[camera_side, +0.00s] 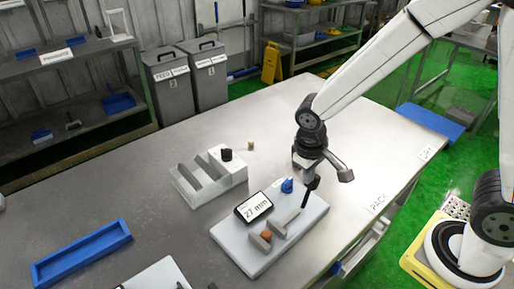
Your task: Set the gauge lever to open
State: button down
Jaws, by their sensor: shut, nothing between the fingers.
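The gauge is a pale plate (240,250) on the grey table, with a tilted display (254,207) reading "27 mm". Two grey blocks stand on the plate, with a small brown piece (267,235) by the left one. A blue knob-like part (287,186) sits at the plate's far edge. My gripper (311,183) is over the plate's right far corner, pointing down and shut. A thin dark bar (306,197) slants down below it to the plate. I cannot tell whether this bar is the lever or touches the fingers. The lever's setting is not readable.
A pale slotted block (186,187) with a black knob (226,154) stands behind the gauge. A small tan piece (251,145) lies near it. A blue tray (82,252) is at the left front, and another pale plate (158,275) at the front edge. The table's far part is clear.

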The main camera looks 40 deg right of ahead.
jog(key=shift+d, duration=0.6)
jog(key=shift+a+f, duration=0.1)
jog(key=shift+f, duration=0.05)
jog(key=shift+a+f, duration=0.25)
jog(key=shift+a, duration=0.3)
jog(key=shift+a, duration=0.2)
